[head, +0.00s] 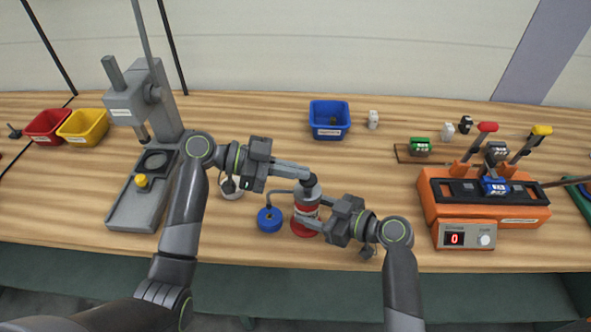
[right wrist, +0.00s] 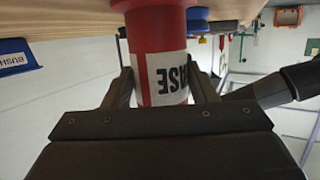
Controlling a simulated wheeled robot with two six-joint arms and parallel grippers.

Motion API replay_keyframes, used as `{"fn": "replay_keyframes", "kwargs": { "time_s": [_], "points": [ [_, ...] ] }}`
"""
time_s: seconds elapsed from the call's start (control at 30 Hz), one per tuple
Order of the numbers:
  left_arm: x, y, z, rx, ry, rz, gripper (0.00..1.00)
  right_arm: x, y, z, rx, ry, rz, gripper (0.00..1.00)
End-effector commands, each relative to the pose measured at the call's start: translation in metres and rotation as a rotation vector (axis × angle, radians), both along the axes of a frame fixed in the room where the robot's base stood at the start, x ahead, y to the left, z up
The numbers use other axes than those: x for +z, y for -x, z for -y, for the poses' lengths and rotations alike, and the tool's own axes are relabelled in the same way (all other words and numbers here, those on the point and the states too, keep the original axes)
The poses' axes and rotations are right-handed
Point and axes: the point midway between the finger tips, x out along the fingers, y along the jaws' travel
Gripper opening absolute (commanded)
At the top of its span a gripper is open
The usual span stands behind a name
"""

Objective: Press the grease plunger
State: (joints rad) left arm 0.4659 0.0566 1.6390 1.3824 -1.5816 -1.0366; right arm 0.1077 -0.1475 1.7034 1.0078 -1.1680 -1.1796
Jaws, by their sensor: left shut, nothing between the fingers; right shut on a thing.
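The grease dispenser (head: 305,214) stands upright near the table's front, with a red and white body, a wide red base and a dark grey top with the plunger (head: 311,189). My right gripper (head: 312,220) is shut around its body from the right. In the right wrist view the red body with its white label (right wrist: 165,78) sits upside down between the fingers (right wrist: 170,88). My left gripper (head: 309,175) is shut and empty, with its fingertips right at the dispenser's top; I cannot tell whether they touch the plunger.
A blue round piece (head: 269,219) sits left of the dispenser, under a thin grey spout. A pale round dish (head: 231,192) is partly hidden by my left arm. A grey press (head: 140,205) stands left, an orange machine (head: 470,215) right, a blue bin (head: 329,130) behind.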

Motion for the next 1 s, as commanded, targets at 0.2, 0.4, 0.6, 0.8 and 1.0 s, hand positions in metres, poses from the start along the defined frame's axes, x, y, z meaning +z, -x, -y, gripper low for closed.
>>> {"fn": "replay_keyframes", "kwargs": {
  "time_s": [0.2,0.4,0.6,0.8,1.0],
  "points": [
    [0.038,-0.001,-0.003,0.001,-0.003,0.008,0.00,0.000,0.000,0.000,0.001,-0.002,0.000,0.27],
    [0.044,-0.001,-0.043,0.003,-0.005,0.005,0.00,0.000,0.000,0.000,0.000,-0.001,0.000,0.27],
    [0.054,-0.001,-0.074,0.002,-0.002,0.005,0.00,0.000,0.000,0.000,0.000,-0.001,0.000,0.27],
    [0.058,0.000,-0.092,0.001,0.001,0.003,0.00,0.000,0.000,0.000,0.000,-0.001,0.000,0.27],
    [0.060,0.000,-0.097,0.000,0.002,0.004,0.00,0.000,0.000,0.000,0.000,-0.001,0.000,0.27]
  ]
}}
